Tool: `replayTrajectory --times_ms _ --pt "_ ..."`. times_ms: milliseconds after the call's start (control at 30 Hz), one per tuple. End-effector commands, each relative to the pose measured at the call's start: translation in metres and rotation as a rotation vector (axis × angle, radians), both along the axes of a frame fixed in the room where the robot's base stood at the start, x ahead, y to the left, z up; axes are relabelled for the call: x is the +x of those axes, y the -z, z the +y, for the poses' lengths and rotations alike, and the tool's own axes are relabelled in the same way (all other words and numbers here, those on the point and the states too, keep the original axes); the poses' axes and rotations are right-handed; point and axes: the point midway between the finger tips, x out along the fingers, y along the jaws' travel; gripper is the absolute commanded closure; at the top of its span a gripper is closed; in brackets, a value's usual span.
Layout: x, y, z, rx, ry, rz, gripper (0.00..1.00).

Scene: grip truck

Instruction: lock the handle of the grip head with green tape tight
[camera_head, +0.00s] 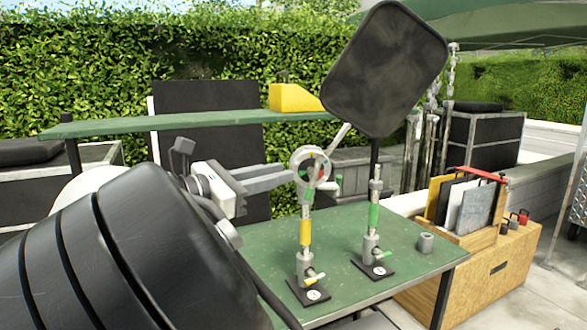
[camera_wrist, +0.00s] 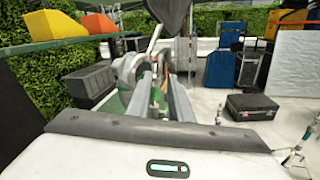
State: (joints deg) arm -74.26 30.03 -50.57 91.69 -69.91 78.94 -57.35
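A grey round grip head (camera_head: 310,163) tops a stand with yellow tape (camera_head: 305,232) on the green table.
The black flag (camera_head: 385,68) rises high at the right. A grey cup-like piece (camera_head: 425,243) sits near the right edge of the table (camera_head: 270,250). A wooden crate (camera_head: 470,275) with boards stands beyond that edge. A yellow wedge (camera_head: 293,98) rests on the rear shelf.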

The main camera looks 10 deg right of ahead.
Motion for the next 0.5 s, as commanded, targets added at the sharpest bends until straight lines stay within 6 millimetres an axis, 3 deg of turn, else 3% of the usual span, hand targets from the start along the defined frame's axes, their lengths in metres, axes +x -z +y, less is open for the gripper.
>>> replayTrajectory --times_ms 300,500 --pt "0.036 0.002 -0.062 0.001 0.004 0.0 0.81" --pt "0.052 0.001 -0.089 0.001 0.002 0.001 0.81"
